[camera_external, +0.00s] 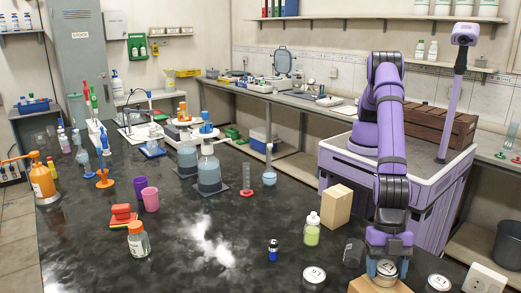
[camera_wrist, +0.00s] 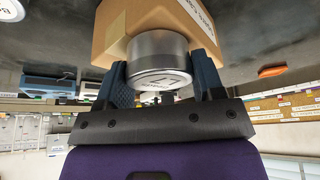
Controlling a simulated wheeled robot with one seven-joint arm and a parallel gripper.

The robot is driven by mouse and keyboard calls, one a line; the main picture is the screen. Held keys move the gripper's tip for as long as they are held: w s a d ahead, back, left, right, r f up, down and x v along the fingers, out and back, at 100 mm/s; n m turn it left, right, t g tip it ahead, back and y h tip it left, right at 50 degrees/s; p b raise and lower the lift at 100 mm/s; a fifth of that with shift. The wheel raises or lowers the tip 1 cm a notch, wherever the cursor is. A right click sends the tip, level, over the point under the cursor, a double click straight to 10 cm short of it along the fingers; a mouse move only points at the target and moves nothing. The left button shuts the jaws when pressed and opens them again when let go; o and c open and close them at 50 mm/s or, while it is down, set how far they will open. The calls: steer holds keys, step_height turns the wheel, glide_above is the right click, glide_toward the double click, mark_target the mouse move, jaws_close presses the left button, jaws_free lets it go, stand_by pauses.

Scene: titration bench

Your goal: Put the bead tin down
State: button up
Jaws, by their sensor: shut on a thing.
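My gripper (camera_external: 387,266) is shut on a round silver tin with a pale marked lid (camera_external: 387,268), at the lower right of the external view. In the wrist view the tin (camera_wrist: 157,50) sits between the two blue fingers of my gripper (camera_wrist: 160,72). A brown cardboard box (camera_external: 375,287) is directly below the tin, and it fills the top of the wrist view (camera_wrist: 120,22). I cannot tell whether the tin touches the box. Two similar lidded tins stand on the dark bench, one to the left (camera_external: 314,274) and one to the right (camera_external: 438,283).
A clear glass jar (camera_external: 353,253) stands close left of my gripper. Behind it are a green-filled bottle (camera_external: 312,232) and another cardboard box (camera_external: 336,207). A white box (camera_external: 485,279) is at the right corner. The bench middle (camera_external: 195,240) is mostly clear.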

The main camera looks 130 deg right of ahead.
steer(key=shift+f, duration=0.1)
steer(key=o, duration=1)
steer(key=v, duration=1.2)
